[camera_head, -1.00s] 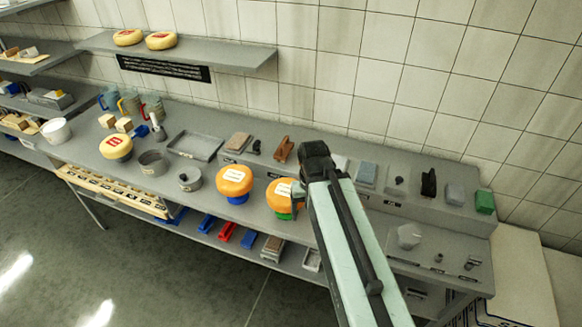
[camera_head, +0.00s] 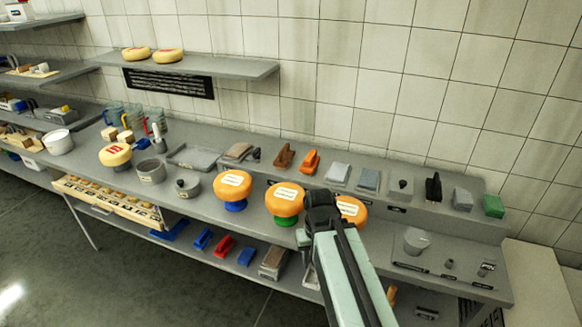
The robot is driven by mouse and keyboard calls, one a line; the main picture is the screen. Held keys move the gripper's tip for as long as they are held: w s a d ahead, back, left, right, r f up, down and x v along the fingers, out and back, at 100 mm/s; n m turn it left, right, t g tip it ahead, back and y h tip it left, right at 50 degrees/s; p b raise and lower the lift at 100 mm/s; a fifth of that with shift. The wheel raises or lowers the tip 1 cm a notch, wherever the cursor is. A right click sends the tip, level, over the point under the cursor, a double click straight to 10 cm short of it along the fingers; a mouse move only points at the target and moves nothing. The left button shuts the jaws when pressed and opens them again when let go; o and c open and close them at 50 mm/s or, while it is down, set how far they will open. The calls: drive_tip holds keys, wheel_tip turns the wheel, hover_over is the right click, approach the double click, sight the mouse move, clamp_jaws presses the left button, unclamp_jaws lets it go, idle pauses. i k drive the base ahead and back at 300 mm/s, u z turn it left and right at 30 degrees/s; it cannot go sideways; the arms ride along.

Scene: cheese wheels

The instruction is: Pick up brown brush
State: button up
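A small brown item (camera_head: 284,156), which looks like the brown brush, rests on the raised ledge at the back of the counter. An orange item of similar shape (camera_head: 311,161) is just right of it. My gripper (camera_head: 322,203) is at the dark upper end of my arm, in front of and below these two items in the picture, apart from the brown one. Its fingers are not clear, and no held object shows. It partly covers the rightmost orange cheese wheel (camera_head: 352,209).
Two orange wheels (camera_head: 233,185) (camera_head: 285,199) on coloured stands line the counter's front edge. Grey blocks (camera_head: 368,179), a black item (camera_head: 433,188) and a green block (camera_head: 493,206) share the ledge. Metal pots (camera_head: 151,171) stand left. A lower shelf holds coloured items (camera_head: 224,246).

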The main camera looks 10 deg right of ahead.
sight(286, 156)
drive_tip(key=k, duration=1.2)
drive_tip(key=u, duration=0.5)
drive_tip(key=i, duration=0.85)
drive_tip(key=u, duration=1.05)
drive_tip(key=i, duration=1.45)
drive_tip(key=z, duration=0.35)
drive_tip(key=i, duration=1.15)
drive_tip(key=z, duration=0.85)
drive_tip(key=k, duration=0.7)
drive_tip(key=z, duration=0.2)
drive_tip(key=i, duration=0.7)
drive_tip(key=u, duration=0.2)
drive_tip(key=k, duration=0.7)
drive_tip(key=z, duration=0.05)
